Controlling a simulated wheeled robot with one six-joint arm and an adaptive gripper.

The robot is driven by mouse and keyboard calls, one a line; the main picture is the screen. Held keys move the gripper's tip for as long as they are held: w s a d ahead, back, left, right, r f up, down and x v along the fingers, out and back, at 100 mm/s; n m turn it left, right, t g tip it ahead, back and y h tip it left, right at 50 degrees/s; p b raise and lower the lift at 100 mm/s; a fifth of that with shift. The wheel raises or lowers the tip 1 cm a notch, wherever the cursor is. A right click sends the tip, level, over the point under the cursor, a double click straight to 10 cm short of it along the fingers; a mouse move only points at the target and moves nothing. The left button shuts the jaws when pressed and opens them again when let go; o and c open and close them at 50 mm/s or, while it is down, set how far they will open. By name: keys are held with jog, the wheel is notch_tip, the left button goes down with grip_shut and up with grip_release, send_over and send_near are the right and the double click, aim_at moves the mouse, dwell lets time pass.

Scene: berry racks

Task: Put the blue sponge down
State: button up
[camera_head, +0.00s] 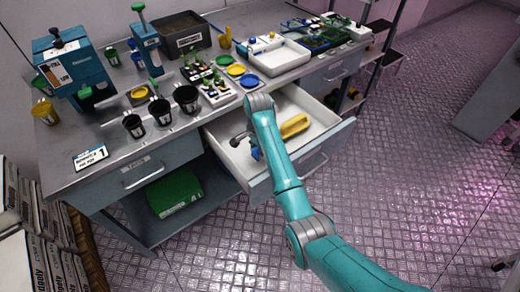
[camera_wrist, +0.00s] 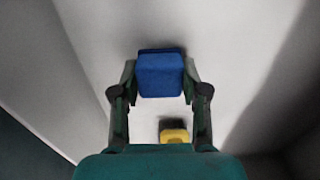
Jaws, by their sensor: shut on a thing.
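The blue sponge (camera_wrist: 160,74) sits between the two fingers of my gripper (camera_wrist: 160,84) in the wrist view, and the fingers are shut on it. In the head view my gripper (camera_head: 243,138) is over the open white-lined drawer (camera_head: 318,118), and a small blue part of the sponge (camera_head: 256,154) shows beside my arm. The light drawer inside (camera_wrist: 230,65) lies behind the sponge in the wrist view. I cannot tell whether the sponge touches the drawer floor. My arm hides part of it in the head view.
A yellow object (camera_head: 294,126) lies in the drawer right of my gripper; a yellow thing (camera_wrist: 173,135) also shows low in the wrist view. The drawer's front panel (camera_head: 316,160) and side walls surround the space. The bench top (camera_head: 120,160) above holds cups, plates and trays.

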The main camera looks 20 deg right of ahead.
jog(key=shift+f, duration=0.55)
jog(key=shift+f, duration=0.1)
jog(key=o, duration=1)
